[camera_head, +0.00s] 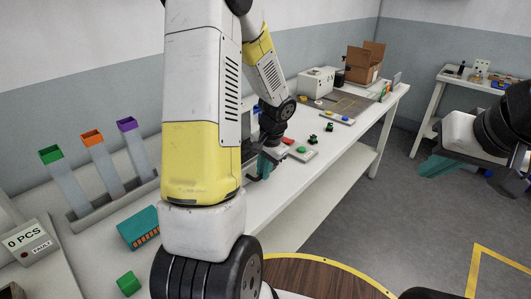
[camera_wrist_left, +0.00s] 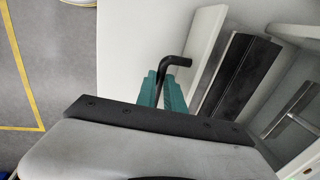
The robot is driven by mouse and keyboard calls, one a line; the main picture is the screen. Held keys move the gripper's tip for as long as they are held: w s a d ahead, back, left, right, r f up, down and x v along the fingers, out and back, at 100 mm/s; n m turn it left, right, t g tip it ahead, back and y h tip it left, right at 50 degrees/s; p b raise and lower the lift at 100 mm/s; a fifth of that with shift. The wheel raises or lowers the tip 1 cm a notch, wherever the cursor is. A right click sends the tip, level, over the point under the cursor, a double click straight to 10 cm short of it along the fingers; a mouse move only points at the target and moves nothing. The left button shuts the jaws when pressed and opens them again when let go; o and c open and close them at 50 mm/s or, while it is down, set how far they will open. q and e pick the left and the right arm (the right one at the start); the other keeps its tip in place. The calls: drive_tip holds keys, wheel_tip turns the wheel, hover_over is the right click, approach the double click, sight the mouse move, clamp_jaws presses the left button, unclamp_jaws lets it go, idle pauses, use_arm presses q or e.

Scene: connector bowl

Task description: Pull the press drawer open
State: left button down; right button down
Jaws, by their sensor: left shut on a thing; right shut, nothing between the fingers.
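My left gripper (camera_head: 262,165) is low in front of the press, by the table's front edge; my arm hides most of the press in the head view. In the left wrist view its teal fingers (camera_wrist_left: 163,92) are shut on a black bent handle (camera_wrist_left: 176,63). The handle joins a white drawer front (camera_wrist_left: 209,48). A black slab (camera_wrist_left: 236,75) shows just behind that front; I cannot tell how far the drawer is out. My right gripper (camera_head: 450,166) is shut and empty, over the floor at the right, away from the press.
Green, orange and purple topped chutes (camera_head: 105,160) stand at the left with a teal box (camera_head: 139,228) and a green block (camera_head: 128,283). Small parts and a cardboard box (camera_head: 365,65) lie along the table (camera_head: 353,152). A round wooden top (camera_head: 320,275) is in front.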

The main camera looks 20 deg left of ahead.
use_arm(q)
drive_tip(key=shift+s+d, duration=0.35)
drive_tip(key=shift+d, duration=0.5)
drive_tip(key=shift+s+d, duration=0.3)
drive_tip(key=shift+d, duration=0.55)
drive_tip(key=c, duration=1.5)
unclamp_jaws()
drive_tip(key=shift+o, duration=0.2)
wheel_tip(320, 180, up, 8)
drive_tip(key=d, duration=0.1)
drive_tip(key=shift+s+d+f, duration=0.15)
drive_tip(key=shift+s+d, duration=0.1)
drive_tip(key=shift+s, duration=0.05)
